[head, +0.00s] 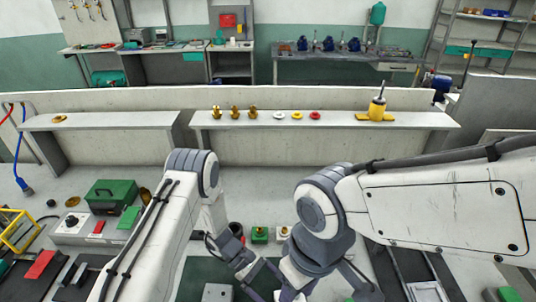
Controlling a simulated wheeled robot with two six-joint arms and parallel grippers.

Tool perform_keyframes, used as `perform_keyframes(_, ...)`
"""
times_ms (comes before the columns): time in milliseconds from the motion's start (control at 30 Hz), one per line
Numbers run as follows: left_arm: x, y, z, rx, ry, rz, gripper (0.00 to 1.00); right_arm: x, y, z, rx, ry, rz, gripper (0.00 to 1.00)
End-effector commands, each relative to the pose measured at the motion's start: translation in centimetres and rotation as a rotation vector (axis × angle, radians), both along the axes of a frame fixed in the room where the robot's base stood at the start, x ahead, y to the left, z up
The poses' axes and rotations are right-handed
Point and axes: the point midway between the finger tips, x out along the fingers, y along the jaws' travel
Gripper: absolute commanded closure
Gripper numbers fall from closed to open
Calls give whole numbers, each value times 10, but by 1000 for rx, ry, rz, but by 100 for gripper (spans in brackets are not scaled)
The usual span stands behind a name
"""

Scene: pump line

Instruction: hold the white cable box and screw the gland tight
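A small white box (284,236) with a brass-coloured fitting on top stands at the back of the work area, apart from both grippers. A similar green box (260,238) stands just left of it. A pale grey-white block (217,292) lies on the dark green mat at the bottom edge, partly cut off; I cannot tell what it is. My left gripper (250,276) points down over the mat, right of this block. My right gripper (291,295) is close beside it at the bottom edge, partly hidden by its own wrist. Whether either holds anything is unclear.
A dark cup (236,229) stands left of the small boxes. A green case (110,195) and a grey control box (80,229) are at the left. The shelf behind (345,120) carries brass fittings, rings and a yellow pump part (376,108). Slotted rails lie at the right.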

Motion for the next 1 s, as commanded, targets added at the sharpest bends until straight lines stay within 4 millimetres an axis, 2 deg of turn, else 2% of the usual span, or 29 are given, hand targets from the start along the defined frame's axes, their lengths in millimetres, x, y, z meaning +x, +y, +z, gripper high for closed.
perform_keyframes(167, -1, 0, 0, -1, 1, -1, 7, 0, 0, 0, 0, 0, 0, 50)
perform_keyframes(267, 0, 0, 0, -1, 1, -1, 44, 0, 0, 0, 0, 0, 0, 50)
perform_keyframes(300, 0, 0, 0, -1, 1, -1, 59, 0, 0, 0, 0, 0, 0, 50)
perform_keyframes(367, 0, 0, 0, -1, 1, -1, 82, 0, 0, 0, 0, 0, 0, 50)
perform_keyframes(400, 0, 0, 0, -1, 1, -1, 97, 0, 0, 0, 0, 0, 0, 50)
perform_keyframes(433, 0, 0, 0, -1, 1, -1, 100, 0, 0, 0, 0, 0, 0, 50)
perform_keyframes(600, 0, 0, 0, -1, 1, -1, 100, 0, 0, 0, 0, 0, 0, 50)
perform_keyframes(633, 0, 0, 0, -1, 1, -1, 95, 0, 0, 0, 0, 0, 0, 50)
perform_keyframes(667, 0, 0, 0, -1, 1, -1, 84, 0, 0, 0, 0, 0, 0, 50)
perform_keyframes(700, 0, 0, 0, -1, 1, -1, 68, 0, 0, 0, 0, 0, 0, 50)
perform_keyframes(867, 0, 0, 0, -1, 1, -1, 7, 0, 0, 0, 0, 0, 0, 50)
perform_keyframes(900, 0, 0, 0, -1, 1, -1, 0, 0, 0, 0, 0, 0, 0, 50)
perform_keyframes(1000, 0, 0, 0, -1, 1, -1, 0, 0, 0, 0, 0, 0, 0, 50)
